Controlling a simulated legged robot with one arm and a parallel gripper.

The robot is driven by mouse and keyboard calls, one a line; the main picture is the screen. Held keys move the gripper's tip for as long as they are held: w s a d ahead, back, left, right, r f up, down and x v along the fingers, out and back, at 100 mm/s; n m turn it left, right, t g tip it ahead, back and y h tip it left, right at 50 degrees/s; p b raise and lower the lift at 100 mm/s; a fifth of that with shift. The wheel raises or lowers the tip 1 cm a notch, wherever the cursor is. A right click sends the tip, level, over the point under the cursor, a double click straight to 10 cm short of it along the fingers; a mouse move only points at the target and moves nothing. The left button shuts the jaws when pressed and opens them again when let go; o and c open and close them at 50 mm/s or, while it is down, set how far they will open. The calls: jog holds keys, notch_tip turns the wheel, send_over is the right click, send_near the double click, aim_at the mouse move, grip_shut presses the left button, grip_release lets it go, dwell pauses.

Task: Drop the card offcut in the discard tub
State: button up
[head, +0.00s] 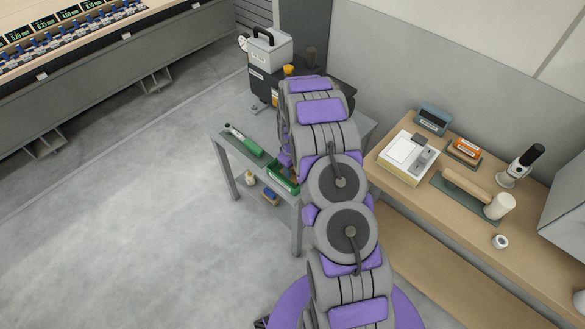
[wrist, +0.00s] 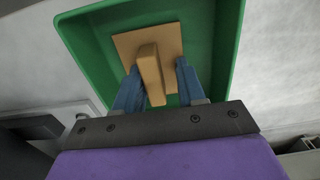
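The card offcut (wrist: 120,46) is a flat tan square with a raised tan tab (wrist: 150,75). It lies in a green tray (wrist: 228,45), seen from above in the wrist view. My gripper (wrist: 158,88) is over the tray with its two blue fingers apart, one on each side of the tab. A gap shows between the tab and the right finger; whether the left finger touches is unclear. In the head view the green tray (head: 284,178) sits at the grey table's front edge, and my arm hides the fingers. I cannot pick out the discard tub for certain.
The grey table (head: 232,114) also holds a green-handled tool (head: 246,143) and a dark machine with a light grey handled box (head: 269,50). A wooden bench (head: 464,222) at right carries several tools. Open floor (head: 130,210) lies at left.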

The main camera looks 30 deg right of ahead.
jog(key=shift+o, duration=0.6)
jog(key=shift+a, duration=0.15)
jog(key=shift+r, duration=0.15)
jog(key=shift+r, duration=0.35)
notch_tip(320, 180, up, 12)
jog(key=p, duration=0.2)
jog(key=s+a+r+m, duration=0.1)
jog(key=s+a+r, duration=0.35)
jog(key=r, duration=0.25)
jog(key=s+a+r, duration=0.4)
jog(key=s+r, duration=0.1)
jog(key=r, duration=0.2)
jog(key=s+a+r+m, duration=0.1)
jog(key=s+a+r, duration=0.1)
jog(key=s, duration=0.8)
jog(key=s+a+r+m+g, duration=0.1)
jog(key=s+a+r, duration=0.2)
jog(key=s, duration=0.7)
jog(key=s+a+r+m, duration=0.1)
jog(key=s+a+r, duration=0.1)
jog(key=s+r, duration=0.4)
jog(key=s, duration=0.4)
jog(key=shift+s+a+r+g, duration=0.15)
jog(key=shift+s+a+g, duration=0.1)
jog(key=shift+a+g, duration=0.15)
